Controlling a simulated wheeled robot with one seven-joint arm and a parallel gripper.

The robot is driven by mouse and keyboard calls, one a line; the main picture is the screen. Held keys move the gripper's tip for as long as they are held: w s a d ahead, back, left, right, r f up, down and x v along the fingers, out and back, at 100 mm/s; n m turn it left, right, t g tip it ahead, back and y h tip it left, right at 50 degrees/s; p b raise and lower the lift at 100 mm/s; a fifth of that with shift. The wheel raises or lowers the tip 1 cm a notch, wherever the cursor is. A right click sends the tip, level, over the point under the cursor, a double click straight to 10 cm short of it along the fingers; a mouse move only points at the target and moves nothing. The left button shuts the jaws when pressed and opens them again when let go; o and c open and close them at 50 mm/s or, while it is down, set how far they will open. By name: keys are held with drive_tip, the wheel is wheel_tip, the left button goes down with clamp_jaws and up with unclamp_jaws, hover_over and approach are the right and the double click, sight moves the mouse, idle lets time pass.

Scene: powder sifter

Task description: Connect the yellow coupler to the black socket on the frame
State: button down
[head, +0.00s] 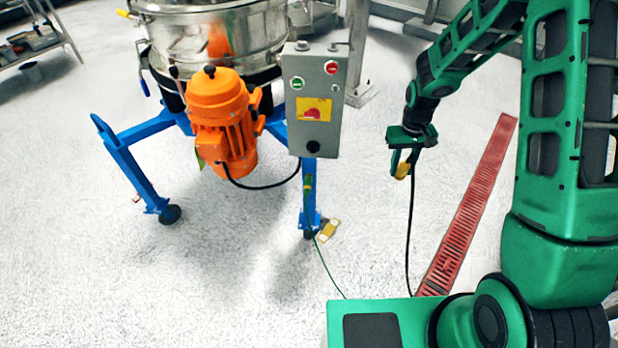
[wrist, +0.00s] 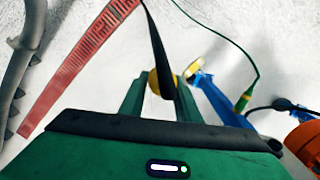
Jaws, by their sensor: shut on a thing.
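My gripper (head: 405,158) hangs to the right of the sifter, over open floor, with its fingers pointing down. It is shut on the yellow coupler (head: 402,172), and a black cable hangs from it. In the wrist view the yellow coupler (wrist: 154,84) shows between the two fingers, partly covered by the dark cable. A round black fitting (head: 313,147), which looks like the black socket, is low on the front of the grey control box on the blue frame (head: 135,165). The coupler is well apart from it, to the right. The socket cannot be made out in the wrist view.
The grey box (head: 317,100) carries buttons and a red-yellow switch. An orange motor (head: 222,120) is left of it. A green cable runs from a green-yellow clip (head: 308,184) on the leg. A red floor grate (head: 470,205) lies right. Floor between box and gripper is clear.

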drive_tip(key=s+a+f+n+t+h, duration=0.2)
drive_tip(key=s+a+f+n+h, duration=0.1)
drive_tip(key=f+n+h, duration=0.3)
drive_tip(key=s+a+f+n+t+h, duration=0.2)
drive_tip(key=a+f+n+h, duration=0.15)
drive_tip(key=f+n, duration=0.3)
drive_tip(key=w+a+r+n+t+y, duration=0.1)
drive_tip(key=a+r+n+t+y, duration=0.45)
drive_tip(key=a, duration=0.55)
drive_tip(key=w+a+r+n+t+y, duration=0.1)
drive_tip(key=a+r+n+t+y, duration=0.2)
drive_tip(key=a+r+n+t, duration=0.55)
drive_tip(key=shift+m, duration=0.65)
drive_tip(key=shift+w+a+f, duration=0.2)
drive_tip(key=shift+w+f, duration=0.3)
drive_tip(key=shift+w, duration=0.65)
drive_tip(key=shift+w+a+f, duration=0.25)
drive_tip(key=shift+w+f, duration=0.25)
drive_tip(key=shift+w, duration=0.65)
drive_tip(key=shift+w+a+f, duration=0.2)
drive_tip(key=shift+w+f, duration=0.3)
drive_tip(key=shift+w, duration=0.65)
drive_tip(key=shift+w+h, duration=0.1)
drive_tip(key=shift+h, duration=0.3)
drive_tip(key=shift+m+t+h, duration=0.5)
drive_tip(key=shift+m+h, duration=0.1)
drive_tip(key=shift+h, duration=0.3)
drive_tip(key=shift+r+m+h, duration=0.1)
drive_tip(key=shift+m+h, duration=0.6)
drive_tip(key=shift+h, duration=0.6)
